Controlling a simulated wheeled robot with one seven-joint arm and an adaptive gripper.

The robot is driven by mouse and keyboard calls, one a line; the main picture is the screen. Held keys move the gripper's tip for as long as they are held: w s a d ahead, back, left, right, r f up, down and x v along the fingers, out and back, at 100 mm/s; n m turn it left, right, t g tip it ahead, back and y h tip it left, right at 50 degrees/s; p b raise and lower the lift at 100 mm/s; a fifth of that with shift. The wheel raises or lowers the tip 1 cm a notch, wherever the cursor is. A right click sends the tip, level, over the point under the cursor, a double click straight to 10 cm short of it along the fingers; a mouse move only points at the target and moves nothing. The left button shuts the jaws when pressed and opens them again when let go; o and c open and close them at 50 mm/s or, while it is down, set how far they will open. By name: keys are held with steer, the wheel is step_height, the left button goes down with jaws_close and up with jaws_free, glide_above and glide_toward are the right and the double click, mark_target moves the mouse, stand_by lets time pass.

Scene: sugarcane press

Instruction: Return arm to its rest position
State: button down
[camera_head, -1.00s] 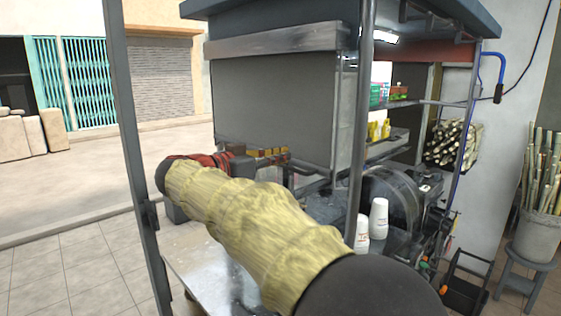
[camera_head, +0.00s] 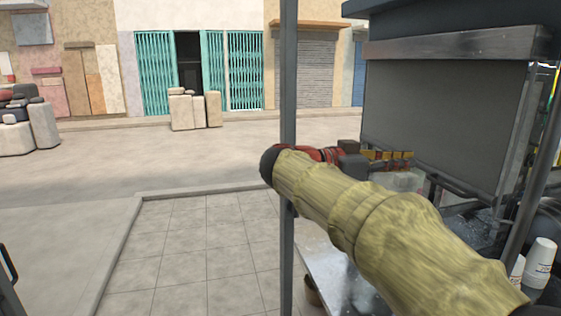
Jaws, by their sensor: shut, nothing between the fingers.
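My arm, in a yellowish ribbed sleeve, reaches from the lower right toward the middle of the head view. Its dark elbow is near the grey post. From there a red and black forearm runs to the right, ending at my gripper (camera_head: 390,160), which has orange-yellow parts and is small in the picture. My gripper is shut and empty, in front of the lower left of the cart's grey panel (camera_head: 440,105). Its fingertips are hard to make out.
A thin grey post (camera_head: 288,70) stands close to my elbow. A metal worktop (camera_head: 335,275) lies below my arm, with white cups (camera_head: 540,262) at the right. Open tiled floor (camera_head: 200,240) and a street lie to the left. Stone blocks (camera_head: 188,110) stand across the street.

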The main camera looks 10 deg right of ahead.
steer(key=s+a+f+n+t+y, duration=0.1)
steer(key=a+f+n+y, duration=0.25)
steer(key=f+n, duration=0.5)
steer(key=a+f+n+t+y, duration=0.15)
steer(key=f+n+y, duration=0.3)
steer(key=f, duration=0.75)
steer(key=s+a+f+n+y, duration=0.2)
steer(key=s+a+f+y, duration=0.2)
steer(key=s, duration=0.7)
steer(key=s+a+f+n+t+y, duration=0.1)
steer(key=s+a+f+n+y, duration=0.1)
steer(key=s+a+f+y, duration=0.3)
steer(key=s+a+f, duration=0.3)
steer(key=s, duration=0.3)
steer(key=shift+s+a, duration=0.15)
steer(key=shift+s, duration=0.1)
steer(key=shift+t, duration=0.25)
